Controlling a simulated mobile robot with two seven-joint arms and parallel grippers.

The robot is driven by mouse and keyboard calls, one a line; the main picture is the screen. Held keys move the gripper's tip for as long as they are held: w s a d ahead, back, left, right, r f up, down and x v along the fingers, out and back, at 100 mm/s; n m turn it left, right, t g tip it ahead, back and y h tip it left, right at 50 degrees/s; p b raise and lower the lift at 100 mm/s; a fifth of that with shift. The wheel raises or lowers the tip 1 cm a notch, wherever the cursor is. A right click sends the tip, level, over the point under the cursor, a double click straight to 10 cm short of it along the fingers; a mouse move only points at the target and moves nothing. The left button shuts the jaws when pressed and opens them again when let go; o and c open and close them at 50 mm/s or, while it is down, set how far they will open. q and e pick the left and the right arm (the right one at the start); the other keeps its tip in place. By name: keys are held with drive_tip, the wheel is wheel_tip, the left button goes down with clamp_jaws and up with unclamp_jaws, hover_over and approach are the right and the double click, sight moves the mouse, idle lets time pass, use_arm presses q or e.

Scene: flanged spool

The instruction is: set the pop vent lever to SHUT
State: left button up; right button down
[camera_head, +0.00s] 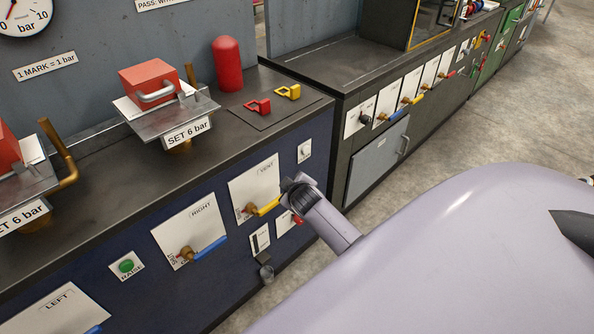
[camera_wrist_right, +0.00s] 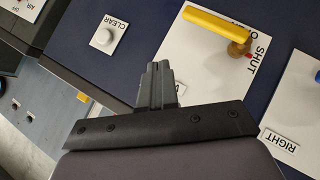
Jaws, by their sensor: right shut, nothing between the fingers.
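The vent lever (camera_head: 264,206) is a yellow handle on a brass pivot, on a white plate marked VENT (camera_head: 253,181) on the dark blue cabinet front. Its handle points right, toward my right gripper (camera_head: 297,190). In the right wrist view the yellow lever (camera_wrist_right: 216,24) shows above and right of my right gripper (camera_wrist_right: 156,68), pointing left from its pivot. The word SHUT (camera_wrist_right: 257,55) is printed beside the pivot, off the handle's line; the OPEN lettering is partly hidden. My right gripper is shut and empty, close to the handle's end; contact cannot be told. My left gripper is out of view.
The RIGHT plate with its blue lever (camera_head: 210,246) is to the left. A CLEAR knob (camera_wrist_right: 104,37) is near the vent plate. A red-tipped lever (camera_head: 297,220) and a black switch (camera_head: 265,270) are below.

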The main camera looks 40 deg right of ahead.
drive_tip(key=shift+s+r+p, duration=0.3)
drive_tip(key=shift+s+r, duration=0.75)
drive_tip(key=s+a+f+m+y, duration=0.1)
drive_tip(key=s+a+y, duration=0.6)
drive_tip(key=s+a, duration=1.3)
drive_tip(key=s+f, duration=0.1)
drive_tip(key=s, duration=0.2)
drive_tip(key=shift+s+f+m+t, duration=0.15)
drive_tip(key=shift+f+m+t, duration=0.15)
drive_tip(key=shift+f+t, duration=0.1)
drive_tip(key=shift+d, duration=0.15)
